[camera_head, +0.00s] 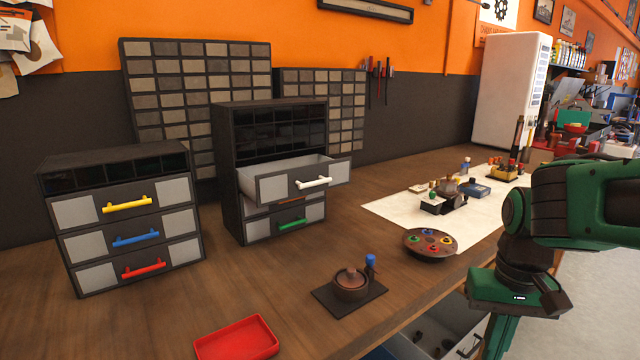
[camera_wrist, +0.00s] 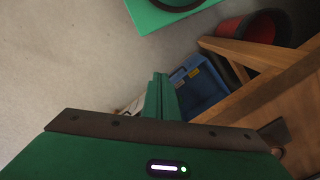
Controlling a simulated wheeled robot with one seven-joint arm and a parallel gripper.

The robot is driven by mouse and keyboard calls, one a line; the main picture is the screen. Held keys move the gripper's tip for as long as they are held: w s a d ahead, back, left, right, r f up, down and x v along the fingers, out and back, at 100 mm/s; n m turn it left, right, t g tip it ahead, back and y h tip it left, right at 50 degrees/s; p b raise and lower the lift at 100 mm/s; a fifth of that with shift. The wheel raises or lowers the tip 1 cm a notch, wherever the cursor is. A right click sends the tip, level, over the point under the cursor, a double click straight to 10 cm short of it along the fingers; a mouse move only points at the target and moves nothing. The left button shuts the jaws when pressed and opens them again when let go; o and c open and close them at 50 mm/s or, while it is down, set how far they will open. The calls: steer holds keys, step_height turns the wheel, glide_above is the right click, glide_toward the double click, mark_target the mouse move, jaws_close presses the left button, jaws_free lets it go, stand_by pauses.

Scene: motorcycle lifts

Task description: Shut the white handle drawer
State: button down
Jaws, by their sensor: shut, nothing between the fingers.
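The white handle drawer (camera_head: 272,190) is the top drawer of the right-hand black cabinet (camera_head: 228,160) on the workbench. It is pulled well out, and its grey inside shows from above. Its white handle (camera_head: 313,183) is on the dark front panel. My gripper (camera_head: 497,340) is at the right, beyond the bench's front edge, pointing down, far from the drawer. In the wrist view my gripper's green fingers (camera_wrist: 160,92) are together and empty, above the floor. The drawer is not in the wrist view.
Below it, an orange handle is mostly hidden and a green handle drawer (camera_head: 290,226) is shut. A second cabinet (camera_head: 118,215) stands left. A red tray (camera_head: 237,338), a lidded pot (camera_head: 350,285) and a round dish (camera_head: 430,243) stand on the bench. Open bins (camera_head: 440,335) sit below.

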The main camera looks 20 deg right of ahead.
mark_target(296, 174)
steer(key=w+a+r+m+t+h, duration=0.2)
steer(key=w+r, duration=0.5)
steer(key=w, duration=0.2)
steer(key=w+a+r+m+t+h, duration=0.1)
steer(key=w+r+t, duration=0.1)
steer(key=w+r, duration=0.55)
steer(key=w+a+r+m+t, duration=0.2)
steer(key=w+a+r, duration=0.35)
steer(key=a, duration=0.25)
steer(key=w+a+r+m+t, duration=0.1)
steer(key=w+a+r+t, duration=0.1)
steer(key=w+a+r, duration=0.45)
steer(key=w+f, duration=0.7)
steer(key=w, duration=0.2)
steer(key=shift+w+a+f, duration=0.35)
steer(key=shift+w+f, duration=0.05)
steer(key=shift+m, duration=0.3)
